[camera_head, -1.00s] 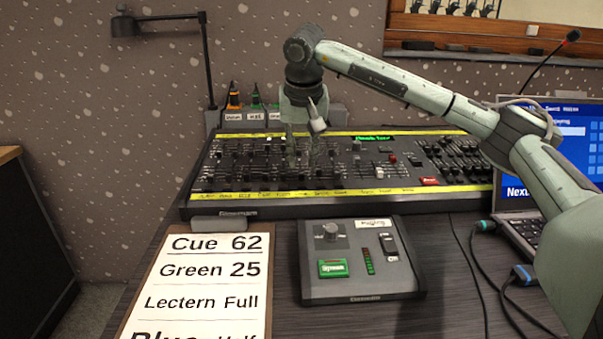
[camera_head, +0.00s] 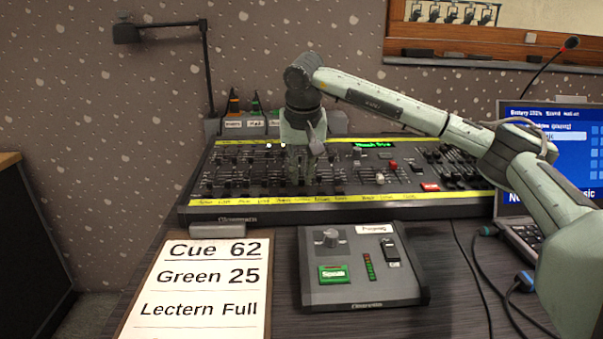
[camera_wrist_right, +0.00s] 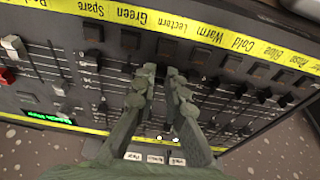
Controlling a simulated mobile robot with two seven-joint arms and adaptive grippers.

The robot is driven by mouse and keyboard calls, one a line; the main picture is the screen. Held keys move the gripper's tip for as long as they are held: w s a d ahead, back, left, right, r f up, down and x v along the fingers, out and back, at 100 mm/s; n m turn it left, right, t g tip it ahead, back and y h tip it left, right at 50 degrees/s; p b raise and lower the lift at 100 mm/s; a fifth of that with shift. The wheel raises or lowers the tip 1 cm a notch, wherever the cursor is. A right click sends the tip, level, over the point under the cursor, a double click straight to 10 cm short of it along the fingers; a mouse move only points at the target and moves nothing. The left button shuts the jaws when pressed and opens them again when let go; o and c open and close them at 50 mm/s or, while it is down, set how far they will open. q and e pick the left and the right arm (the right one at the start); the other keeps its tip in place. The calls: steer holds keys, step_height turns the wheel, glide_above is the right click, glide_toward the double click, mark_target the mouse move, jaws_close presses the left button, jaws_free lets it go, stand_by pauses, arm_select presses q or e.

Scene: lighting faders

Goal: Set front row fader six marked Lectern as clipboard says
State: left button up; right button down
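The fader console (camera_head: 190,214) spans the desk, with yellow label strips. My right gripper (camera_head: 308,184) points down over its left-hand fader bank; its fingers (camera_wrist_right: 159,70) lie near each other with a narrow dark gap. The Lectern label (camera_wrist_right: 168,24) is on the strip just beyond the fingertips in the right wrist view. I cannot tell whether the Lectern fader's cap is between the fingers; they cover that area. The clipboard (camera_head: 165,312), at the front left, reads "Cue 62", "Green 25" and "Lectern Full". My left gripper is not in view.
Neighbouring strip labels read Green (camera_wrist_right: 132,14) and Warm (camera_wrist_right: 210,34), with faders close on both sides of the fingers. A small control box (camera_head: 350,292) stands in front of the console. A laptop (camera_head: 550,140) and cables are at the right; a lamp (camera_head: 205,65) stands behind left.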

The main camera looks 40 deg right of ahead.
mark_target(300, 170)
steer(key=shift+w+d+r+p, duration=0.1)
steer(key=shift+w+d+p, duration=0.45)
steer(key=shift+w, duration=0.3)
steer(key=shift+w+d+r+p, duration=0.15)
steer(key=shift+w+d+p, duration=0.4)
steer(key=shift+w, duration=0.25)
steer(key=shift+w+d+r+p, duration=0.1)
steer(key=shift+w+d+p, duration=0.35)
steer(key=shift+w+p, duration=0.3)
steer(key=shift+w+f, duration=0.1)
steer(key=shift+w, duration=0.1)
steer(key=c, duration=1.8)
jaws_free()
steer(key=shift+c, duration=0.2)
steer(key=shift+r+p, duration=1.05)
steer(key=shift+r, duration=0.3)
steer(key=v, duration=1.2)
